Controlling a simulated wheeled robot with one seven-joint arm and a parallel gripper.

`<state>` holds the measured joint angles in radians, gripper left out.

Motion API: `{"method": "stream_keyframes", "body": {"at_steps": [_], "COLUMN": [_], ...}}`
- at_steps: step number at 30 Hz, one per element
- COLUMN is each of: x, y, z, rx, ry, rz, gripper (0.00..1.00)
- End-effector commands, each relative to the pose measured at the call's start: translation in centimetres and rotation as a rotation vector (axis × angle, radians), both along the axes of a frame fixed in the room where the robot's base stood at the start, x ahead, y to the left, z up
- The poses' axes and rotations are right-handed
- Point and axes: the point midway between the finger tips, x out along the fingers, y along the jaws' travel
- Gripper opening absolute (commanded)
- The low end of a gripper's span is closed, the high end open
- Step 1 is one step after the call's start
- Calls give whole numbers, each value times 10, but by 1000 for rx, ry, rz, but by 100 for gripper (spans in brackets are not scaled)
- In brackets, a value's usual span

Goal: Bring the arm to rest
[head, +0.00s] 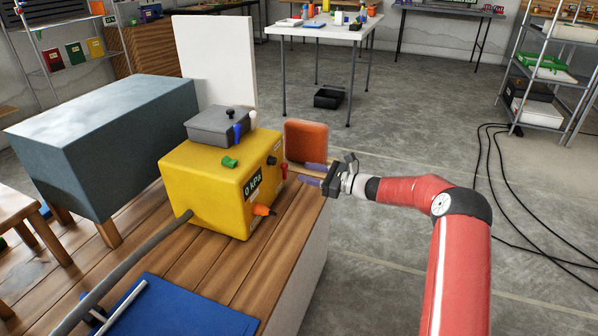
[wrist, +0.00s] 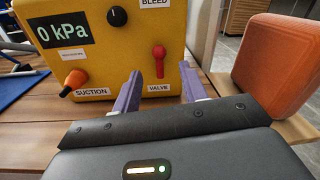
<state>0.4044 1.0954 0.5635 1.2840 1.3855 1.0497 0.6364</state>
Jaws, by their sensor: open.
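My red arm (head: 455,250) reaches in from the right side of the head view, bent at the elbow. My gripper (head: 303,172) is open and empty, its purple fingers pointing left at the front of a yellow box (head: 212,180). In the wrist view my gripper (wrist: 158,82) has its fingers apart, with the red valve handle (wrist: 159,62) seen between and beyond them. I see no contact with the handle. The box display (wrist: 62,34) reads 0 kPa. An orange knob (wrist: 76,80) sits by the SUCTION label.
The box stands on a wooden table (head: 262,255) with a grey hose (head: 125,268) and blue mat (head: 190,310). An orange block (head: 306,141) stands behind my gripper. A white panel (head: 215,60) and grey-blue chest (head: 105,130) are behind.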

Motion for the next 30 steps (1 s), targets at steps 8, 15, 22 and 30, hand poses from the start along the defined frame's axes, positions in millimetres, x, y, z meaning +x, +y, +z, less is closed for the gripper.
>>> {"method": "stream_keyframes", "body": {"at_steps": [8,15,22,30], "x": [-2,-12,-80,-186], "y": [-6,2,34,27], "z": [0,9,49,88], "rx": [0,-51,-396,-872], "ry": [-1,-29,-220,-498], "rz": [0,30,220,463], "gripper": [43,43,43,43]}}
